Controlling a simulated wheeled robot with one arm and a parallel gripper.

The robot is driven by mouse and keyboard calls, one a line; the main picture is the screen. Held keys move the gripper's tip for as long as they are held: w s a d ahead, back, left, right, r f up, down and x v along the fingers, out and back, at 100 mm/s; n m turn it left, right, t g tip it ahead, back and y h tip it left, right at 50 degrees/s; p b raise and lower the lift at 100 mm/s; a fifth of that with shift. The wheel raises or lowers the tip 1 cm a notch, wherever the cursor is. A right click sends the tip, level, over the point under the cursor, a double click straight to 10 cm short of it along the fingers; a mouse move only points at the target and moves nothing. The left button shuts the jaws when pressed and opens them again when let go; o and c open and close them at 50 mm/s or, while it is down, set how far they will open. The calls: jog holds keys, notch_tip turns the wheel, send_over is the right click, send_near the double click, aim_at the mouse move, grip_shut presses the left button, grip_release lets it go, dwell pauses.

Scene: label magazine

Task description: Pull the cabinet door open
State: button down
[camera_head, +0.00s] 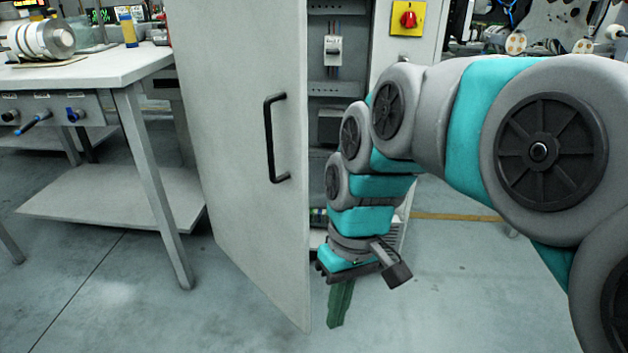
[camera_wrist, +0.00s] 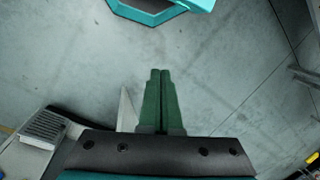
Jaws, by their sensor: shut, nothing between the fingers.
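The cabinet door (camera_head: 238,120) is grey-white and stands swung open in the head view, with the cabinet interior (camera_head: 330,70) showing to its right. Its black bar handle (camera_head: 272,140) is on the face turned toward me, and nothing grips it. My gripper (camera_head: 336,318) points down to the right of the door's free edge, low and apart from the handle. In the wrist view its green fingers (camera_wrist: 160,76) are together and empty, above bare floor. The handle cannot be made out in the wrist view.
A workbench (camera_head: 90,72) with a lower shelf stands left of the door. A red and yellow switch (camera_head: 407,19) is on the cabinet frame at right. The grey floor (camera_head: 450,280) is clear in front of the cabinet and below my arm.

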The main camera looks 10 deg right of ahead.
jog(key=w+d+r+n+y+p, duration=0.15)
jog(key=w+r, duration=0.25)
jog(key=w, duration=0.5)
jog(key=w+r+n+y, duration=0.2)
jog(key=w+r, duration=0.3)
jog(key=w, duration=0.5)
jog(key=w+d+n+t+y+p, duration=0.1)
jog(key=w+d+t+y+p, duration=0.1)
jog(key=w+d, duration=1.15)
jog(key=s+a+f+b, duration=0.2)
jog(key=a+f+b, duration=0.1)
jog(key=a+f, duration=0.5)
jog(key=shift+s+a+f, duration=0.25)
jog(key=shift+s+a, duration=0.05)
jog(key=shift+a, duration=0.4)
